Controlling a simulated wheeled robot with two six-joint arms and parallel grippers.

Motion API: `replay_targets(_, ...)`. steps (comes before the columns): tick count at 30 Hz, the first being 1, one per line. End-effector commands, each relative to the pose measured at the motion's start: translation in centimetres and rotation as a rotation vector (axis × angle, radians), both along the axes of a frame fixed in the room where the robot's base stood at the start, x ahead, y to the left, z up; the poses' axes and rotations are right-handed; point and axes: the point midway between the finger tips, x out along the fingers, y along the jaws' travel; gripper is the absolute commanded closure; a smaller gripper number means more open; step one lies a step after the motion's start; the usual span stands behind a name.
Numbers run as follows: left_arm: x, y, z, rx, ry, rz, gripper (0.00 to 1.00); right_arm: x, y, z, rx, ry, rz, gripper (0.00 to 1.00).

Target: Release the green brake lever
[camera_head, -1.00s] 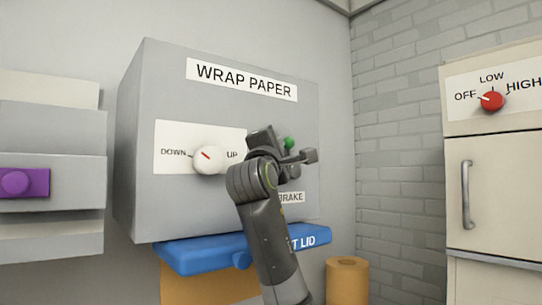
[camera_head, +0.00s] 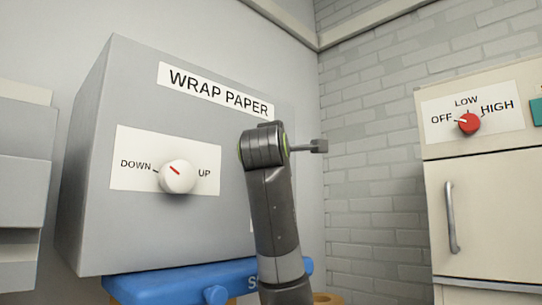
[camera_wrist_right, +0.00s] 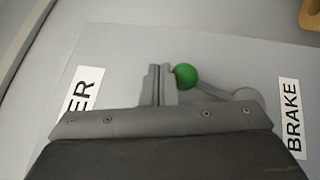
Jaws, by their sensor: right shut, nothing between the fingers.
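The brake lever shows in the right wrist view as a grey arm with a green ball (camera_wrist_right: 186,76) at its end, running to a round grey pivot (camera_wrist_right: 248,96) beside the BRAKE label (camera_wrist_right: 290,115). My right gripper (camera_wrist_right: 162,72) is shut and empty, its fingertips right beside the ball, on the side away from the pivot. I cannot tell whether they touch it. In the head view my right arm covers the lever and the gripper's fingers. The lever belongs to the grey WRAP PAPER unit (camera_head: 90,210). My left gripper is not in view.
A white DOWN/UP knob (camera_head: 178,177) is left of my arm on the unit's face. A blue lid (camera_head: 165,283) juts out below. A cream cabinet with a red knob (camera_head: 469,124) and handle (camera_head: 451,217) stands right, past a brick wall (camera_head: 375,150).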

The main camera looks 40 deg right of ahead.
Motion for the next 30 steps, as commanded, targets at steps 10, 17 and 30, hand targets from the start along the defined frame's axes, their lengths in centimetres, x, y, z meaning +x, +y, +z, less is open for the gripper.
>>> replay_targets(10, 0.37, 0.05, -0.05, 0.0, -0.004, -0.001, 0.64, 0.07, -0.16, 0.0, -0.001, 0.0, 0.001, 1.0)
replay_targets(17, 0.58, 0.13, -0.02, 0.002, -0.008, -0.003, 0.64, 0.08, -0.15, 0.0, -0.001, 0.0, 0.001, 1.0)
replay_targets(30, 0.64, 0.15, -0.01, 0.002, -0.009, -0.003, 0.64, 0.08, -0.14, -0.01, -0.002, 0.0, 0.001, 1.0)
